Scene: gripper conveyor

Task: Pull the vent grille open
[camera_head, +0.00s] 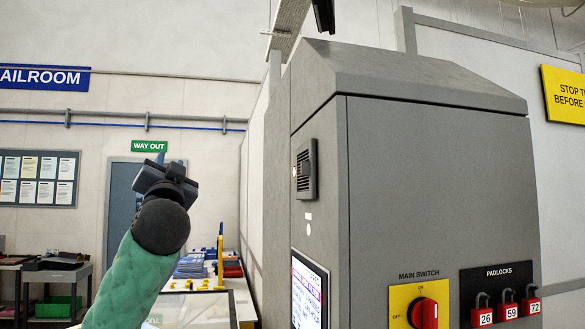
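The vent grille (306,170) is a small dark louvred panel high on the narrow left face of a grey cabinet (440,190). I see it at a steep angle, and it looks flat against the face, though I cannot tell if it stands slightly out. My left arm comes up from the bottom left in a green sleeve. My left gripper (166,175) is dark, to the left of the grille and clearly apart from it in the picture. Its fingers point away from me and are partly hidden by the wrist, so their opening is unclear. My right gripper is out of view.
Below the grille is a lit touch screen (309,292). The cabinet front carries a red main switch (424,313) and red padlocks (507,310). A table with blue and red items (190,266) stands behind my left arm. Open air lies between gripper and cabinet.

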